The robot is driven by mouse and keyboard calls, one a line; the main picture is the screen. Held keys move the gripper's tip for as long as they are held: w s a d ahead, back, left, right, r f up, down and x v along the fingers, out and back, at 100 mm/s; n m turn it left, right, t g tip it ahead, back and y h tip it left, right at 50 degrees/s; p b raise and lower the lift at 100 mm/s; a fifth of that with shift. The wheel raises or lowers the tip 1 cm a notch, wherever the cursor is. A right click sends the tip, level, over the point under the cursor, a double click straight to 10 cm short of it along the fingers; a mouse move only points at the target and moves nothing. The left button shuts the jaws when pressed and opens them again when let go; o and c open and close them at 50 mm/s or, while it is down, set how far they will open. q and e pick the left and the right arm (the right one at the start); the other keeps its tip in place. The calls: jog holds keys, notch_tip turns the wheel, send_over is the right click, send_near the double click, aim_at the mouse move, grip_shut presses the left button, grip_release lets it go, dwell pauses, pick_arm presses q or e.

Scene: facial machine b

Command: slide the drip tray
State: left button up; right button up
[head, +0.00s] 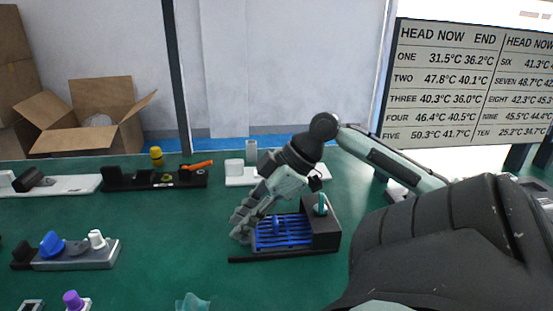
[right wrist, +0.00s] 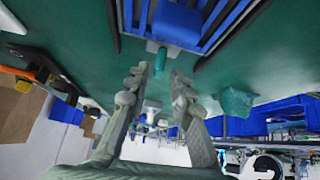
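The blue slatted drip tray (head: 268,240) lies in a dark frame joined to a black block (head: 325,232) with a teal knob (head: 322,204) on top. A blue raised tab (head: 277,225) stands on the slats. My right gripper (head: 243,224) hangs at the tray's left side, its arm reaching over from the right and hiding part of the tray's back. In the right wrist view, its fingers (right wrist: 160,74) are apart with nothing held between them. The blue tab (right wrist: 178,22) and slats (right wrist: 212,38) show beyond the fingertips. Whether the fingers touch the tray I cannot tell. My left gripper is out of view.
A dark bar (head: 290,256) runs along the tray's front. A grey base with a blue knob (head: 52,244) stands at left. A teal translucent piece (head: 193,302) and a purple-capped item (head: 73,300) are at the front.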

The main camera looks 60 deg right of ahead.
jog(key=shift+s+f, duration=0.2)
jog(key=r, duration=0.2)
jog(key=s+r, duration=0.1)
jog(key=r, duration=0.1)
jog(key=shift+s+a+r, duration=0.1)
jog(key=shift+a+r, duration=0.05)
jog(key=shift+r, duration=0.3)
